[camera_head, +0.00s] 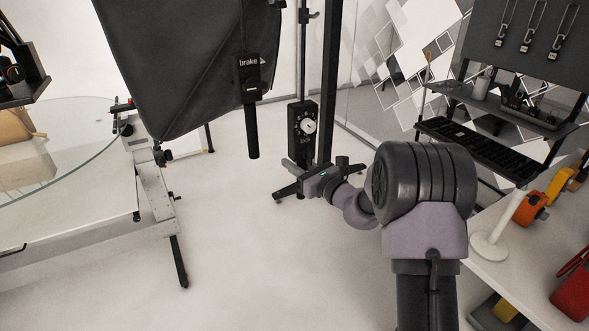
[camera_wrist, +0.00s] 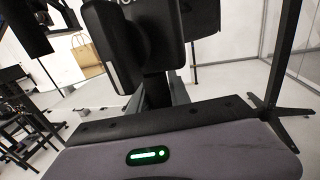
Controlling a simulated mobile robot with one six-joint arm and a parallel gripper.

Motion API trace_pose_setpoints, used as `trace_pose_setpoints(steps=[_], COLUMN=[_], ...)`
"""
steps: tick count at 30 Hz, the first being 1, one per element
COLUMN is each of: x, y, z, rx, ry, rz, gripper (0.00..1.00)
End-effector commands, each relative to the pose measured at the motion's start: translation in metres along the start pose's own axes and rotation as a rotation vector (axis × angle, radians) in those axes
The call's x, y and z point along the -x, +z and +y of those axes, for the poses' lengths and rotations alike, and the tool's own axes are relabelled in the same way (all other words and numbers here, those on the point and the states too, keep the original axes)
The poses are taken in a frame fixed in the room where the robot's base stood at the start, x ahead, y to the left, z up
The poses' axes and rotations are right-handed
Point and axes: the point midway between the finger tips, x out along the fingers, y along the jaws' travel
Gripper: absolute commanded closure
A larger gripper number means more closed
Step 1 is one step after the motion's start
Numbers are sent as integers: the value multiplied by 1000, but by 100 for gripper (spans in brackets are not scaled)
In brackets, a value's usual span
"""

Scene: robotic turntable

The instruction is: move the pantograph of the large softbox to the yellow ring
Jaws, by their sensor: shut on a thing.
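The large softbox (camera_head: 190,60) is a big black fabric box at the upper left of the head view. A black brake handle (camera_head: 252,110) hangs at its right edge. A black lock box (camera_head: 303,130) with a white dial sits by a dark upright post (camera_head: 329,80). My gripper (camera_head: 312,181) is low beside the post, just below the lock box. In the wrist view my gripper (camera_wrist: 158,98) is shut on a dark part below the black housing (camera_wrist: 125,40); the exact grip is partly hidden. I cannot make out a yellow ring.
A glass-topped turntable (camera_head: 60,170) stands at the left. A white table (camera_head: 540,265) with orange and red items is at the right. A black shelf rack (camera_head: 490,150) stands behind it. The floor (camera_head: 235,240) between is clear.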

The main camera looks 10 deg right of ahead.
Motion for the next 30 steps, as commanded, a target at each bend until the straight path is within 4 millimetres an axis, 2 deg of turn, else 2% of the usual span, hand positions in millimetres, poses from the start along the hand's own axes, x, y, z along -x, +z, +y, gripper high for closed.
trace_pose_setpoints(steps=[1, 3, 30], x=[-1, 0, 1], y=[35, 61, 378], z=[-1, -1, 0], rx=[3, 4, 3], ry=[-2, -2, -1], rz=[-12, -12, -12], gripper=[100, 100, 100])
